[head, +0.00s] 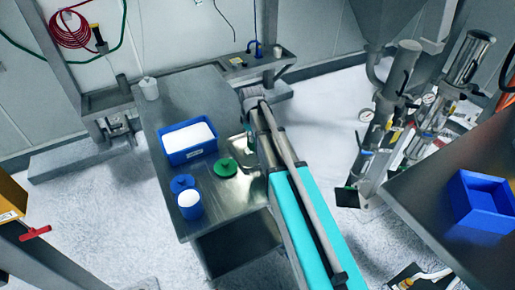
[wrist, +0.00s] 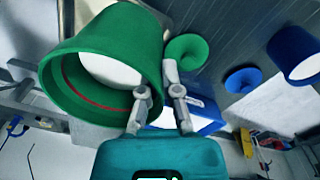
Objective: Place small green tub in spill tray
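The small green tub (wrist: 100,70) fills the upper left of the wrist view, tilted in the picture, with white inside. My gripper (wrist: 157,92) is at its rim, with one finger on each side of the tub's wall, and looks shut on it. In the head view my arm hides the gripper and most of the tub; only a green sliver (head: 248,141) shows beside the arm. A blue tray with white contents (head: 167,146) stands on the steel bench, and another blue tray (head: 485,203) is on the right table. I cannot tell which is the spill tray.
A green lid (head: 225,167), a blue lid (head: 182,183) and a blue tub of white powder (head: 189,206) stand near the bench's front. A white container (head: 149,88) is at its back left. Steel cylinders and gauges (head: 400,95) stand right of my arm.

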